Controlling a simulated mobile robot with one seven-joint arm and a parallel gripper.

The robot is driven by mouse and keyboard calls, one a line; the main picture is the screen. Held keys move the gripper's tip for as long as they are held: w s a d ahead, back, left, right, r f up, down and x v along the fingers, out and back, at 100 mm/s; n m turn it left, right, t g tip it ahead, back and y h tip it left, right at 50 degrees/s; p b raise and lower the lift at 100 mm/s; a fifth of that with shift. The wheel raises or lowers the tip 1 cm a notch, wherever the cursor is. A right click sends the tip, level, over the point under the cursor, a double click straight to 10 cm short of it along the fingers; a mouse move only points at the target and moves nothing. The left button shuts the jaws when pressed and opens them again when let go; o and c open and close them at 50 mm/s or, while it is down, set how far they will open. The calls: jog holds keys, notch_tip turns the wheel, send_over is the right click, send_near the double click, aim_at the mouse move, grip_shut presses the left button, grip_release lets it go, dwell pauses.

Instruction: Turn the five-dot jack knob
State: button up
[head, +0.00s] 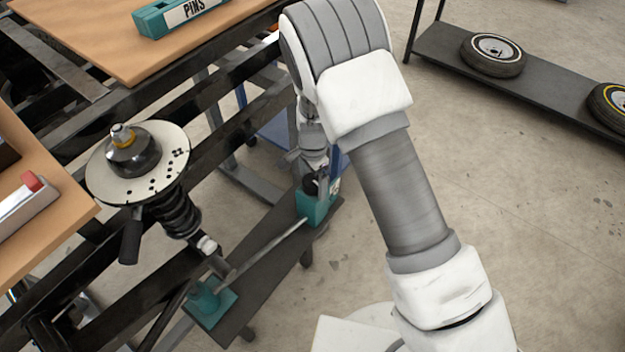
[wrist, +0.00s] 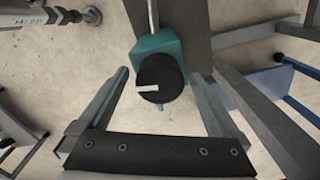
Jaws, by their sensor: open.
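The black jack knob (wrist: 163,72) sits on top of a teal jack body (wrist: 158,45) and has a short white mark on its left part in the wrist view. In the head view the teal jack (head: 316,207) stands at the far end of a dark board, its knob (head: 311,184) partly hidden by my gripper (head: 318,168). A small pale label shows beside it, too small to read. In the wrist view my gripper (wrist: 160,76) is open, with one finger on each side of the knob and a gap to both.
A metal rod (head: 262,250) joins the jack to a second teal unit (head: 212,302). A round dotted plate (head: 103,172) with a spring stands on the black frame at left. Blue and grey legs (wrist: 275,85) stand close to the right finger. Tyres lie on a shelf (head: 540,82).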

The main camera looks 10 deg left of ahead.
aim_at(312, 180)
notch_tip(312, 180, up, 17)
jog(key=p, duration=0.3)
jog(key=shift+r, duration=0.1)
